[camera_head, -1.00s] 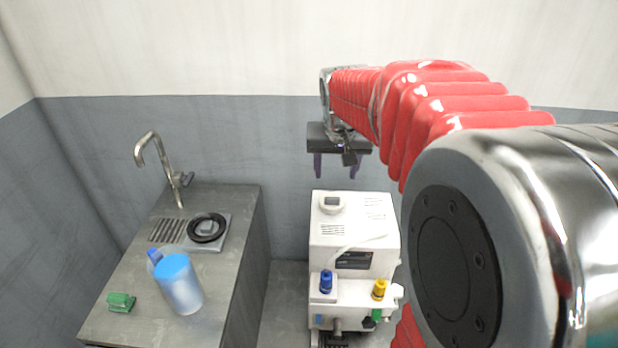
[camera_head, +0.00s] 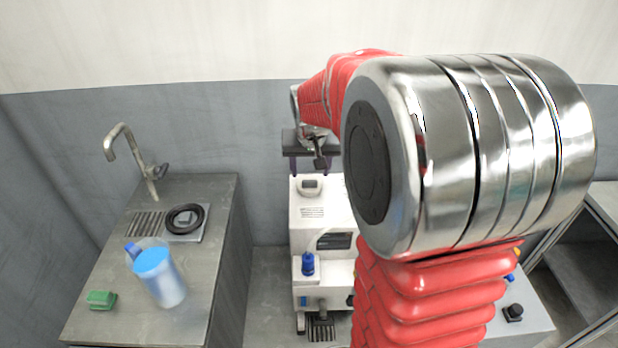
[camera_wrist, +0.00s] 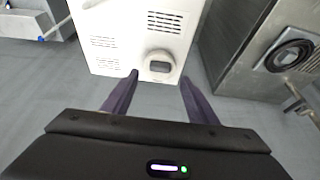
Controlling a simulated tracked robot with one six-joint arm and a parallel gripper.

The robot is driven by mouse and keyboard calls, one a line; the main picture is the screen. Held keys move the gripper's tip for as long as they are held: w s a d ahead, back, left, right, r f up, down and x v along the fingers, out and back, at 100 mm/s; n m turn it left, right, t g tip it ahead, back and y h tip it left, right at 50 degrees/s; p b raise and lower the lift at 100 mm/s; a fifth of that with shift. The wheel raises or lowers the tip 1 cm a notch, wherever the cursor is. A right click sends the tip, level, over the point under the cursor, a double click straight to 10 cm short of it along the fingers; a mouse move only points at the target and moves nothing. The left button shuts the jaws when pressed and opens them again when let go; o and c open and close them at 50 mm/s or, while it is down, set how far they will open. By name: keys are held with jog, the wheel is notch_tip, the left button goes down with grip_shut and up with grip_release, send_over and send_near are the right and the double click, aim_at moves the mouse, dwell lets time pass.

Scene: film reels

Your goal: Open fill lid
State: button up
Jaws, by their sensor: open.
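The fill lid (camera_head: 310,186) is a round white cap with a grey centre on top of the white machine (camera_head: 308,229), near its back edge. In the wrist view the lid (camera_wrist: 159,66) lies just beyond my fingertips, roughly centred between them, and looks closed. My gripper (camera_head: 309,170) is above the back of the machine, fingers pointing down. In the wrist view my gripper (camera_wrist: 159,77) is open and empty, with two dark purple fingers apart. I cannot tell the exact height gap to the lid.
A grey counter (camera_head: 100,255) at the left holds a tap (camera_head: 130,155), a black ring (camera_head: 186,218), a blue-lidded jug (camera_head: 160,279) and a green block (camera_head: 101,299). A blue knob (camera_head: 308,263) stands on the machine's front. My arm hides the machine's right side.

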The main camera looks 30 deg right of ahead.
aim_at(310, 181)
jog(key=x, duration=0.6)
jog(key=shift+c, duration=0.3)
grip_shut()
dwell(0.4)
